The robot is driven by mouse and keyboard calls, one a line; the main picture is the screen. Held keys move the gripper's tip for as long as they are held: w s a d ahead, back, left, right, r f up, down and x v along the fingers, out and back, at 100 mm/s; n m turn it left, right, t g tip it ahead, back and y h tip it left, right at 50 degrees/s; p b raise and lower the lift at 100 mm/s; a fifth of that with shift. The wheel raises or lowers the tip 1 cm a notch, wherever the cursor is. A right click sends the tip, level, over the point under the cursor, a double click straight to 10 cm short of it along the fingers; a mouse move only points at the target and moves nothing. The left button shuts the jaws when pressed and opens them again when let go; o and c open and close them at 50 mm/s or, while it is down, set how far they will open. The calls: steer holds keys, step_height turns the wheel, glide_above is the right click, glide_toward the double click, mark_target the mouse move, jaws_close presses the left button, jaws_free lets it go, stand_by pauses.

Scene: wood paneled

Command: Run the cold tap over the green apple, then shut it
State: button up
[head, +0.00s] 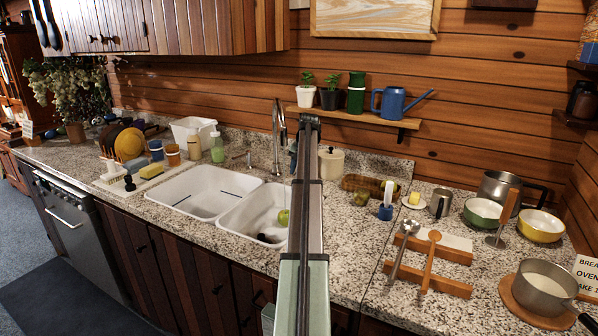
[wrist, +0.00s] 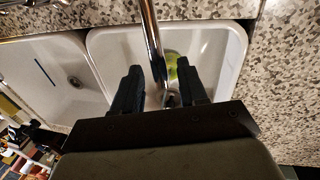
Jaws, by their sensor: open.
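The green apple (head: 283,217) lies in the right basin (head: 250,232) of the white double sink. It also shows in the wrist view (wrist: 171,66), partly covered by a gripper finger. The tall chrome faucet (head: 276,135) stands behind the sink. In the wrist view, its pipe (wrist: 152,40) runs down between my fingers in the picture; I cannot tell whether they touch it. My gripper (wrist: 158,80) is open over the right basin, with no object held. In the head view my arm hides most of it. I see no running water. I cannot make out which handle is cold.
A dish rack with plates (head: 129,144) and bottles stand left of the sink. A shelf (head: 355,117) with plants and a blue watering can hangs behind. Pots, bowls and utensils crowd the right counter.

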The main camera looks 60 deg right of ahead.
jaws_close()
stand_by(0.4)
stand_by(0.4)
